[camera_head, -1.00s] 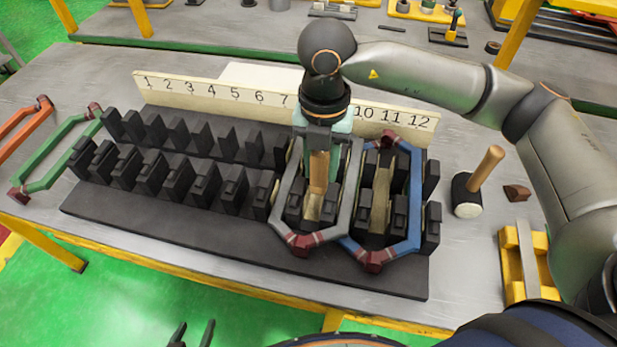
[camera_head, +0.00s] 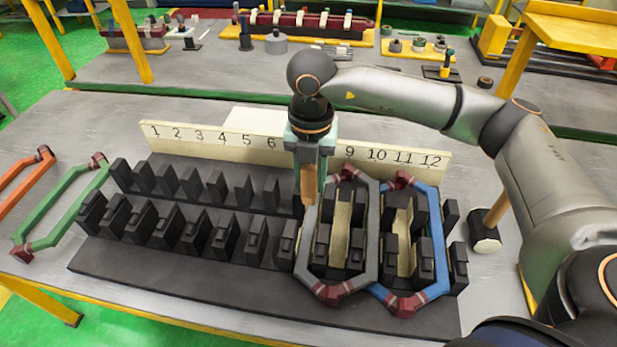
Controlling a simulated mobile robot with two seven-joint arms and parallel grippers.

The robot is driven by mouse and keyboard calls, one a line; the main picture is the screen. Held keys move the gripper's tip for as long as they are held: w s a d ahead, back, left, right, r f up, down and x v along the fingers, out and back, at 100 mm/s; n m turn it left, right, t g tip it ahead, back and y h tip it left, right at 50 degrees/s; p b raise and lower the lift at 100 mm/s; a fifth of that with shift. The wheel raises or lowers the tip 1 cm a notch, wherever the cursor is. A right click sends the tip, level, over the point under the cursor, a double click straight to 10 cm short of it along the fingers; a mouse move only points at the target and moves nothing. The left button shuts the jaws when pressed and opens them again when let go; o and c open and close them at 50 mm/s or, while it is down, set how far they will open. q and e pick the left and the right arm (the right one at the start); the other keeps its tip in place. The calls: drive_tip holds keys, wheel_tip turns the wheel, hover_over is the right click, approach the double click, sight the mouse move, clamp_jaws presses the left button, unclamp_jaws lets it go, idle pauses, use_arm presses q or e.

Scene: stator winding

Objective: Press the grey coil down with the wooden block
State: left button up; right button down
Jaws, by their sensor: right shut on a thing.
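The grey coil (camera_head: 371,230), with dark red bands at its ends, lies around black posts near the numbers 8 and 9 of the stator fixture (camera_head: 180,275). My right gripper (camera_head: 309,160) points down at the coil's upper left side, shut on the wooden block (camera_head: 308,187). The block hangs upright at the coil's far left part and hides some of it. Whether it touches the coil cannot be told. My left gripper is out of view.
The blue coil (camera_head: 438,235) sits right of the grey one, partly overlapping. A green coil (camera_head: 65,205) and an orange coil (camera_head: 25,185) lie at the left. A cream number board (camera_head: 210,145) stands behind the posts. A mallet (camera_head: 486,240) lies at the right.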

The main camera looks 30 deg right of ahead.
drive_tip(key=b, duration=0.3)
hover_over(310, 221)
drive_tip(key=shift+f, duration=2.15)
drive_tip(key=shift+f+b, duration=1.5)
drive_tip(key=shift+f, duration=0.55)
drive_tip(key=shift+f+b, duration=0.65)
drive_tip(key=shift+b, duration=0.1)
wheel_tip(310, 221, up, 12)
drive_tip(key=p, duration=0.7)
drive_tip(key=shift+f+p, duration=0.1)
drive_tip(key=shift+p, duration=0.3)
drive_tip(key=shift+f, duration=0.1)
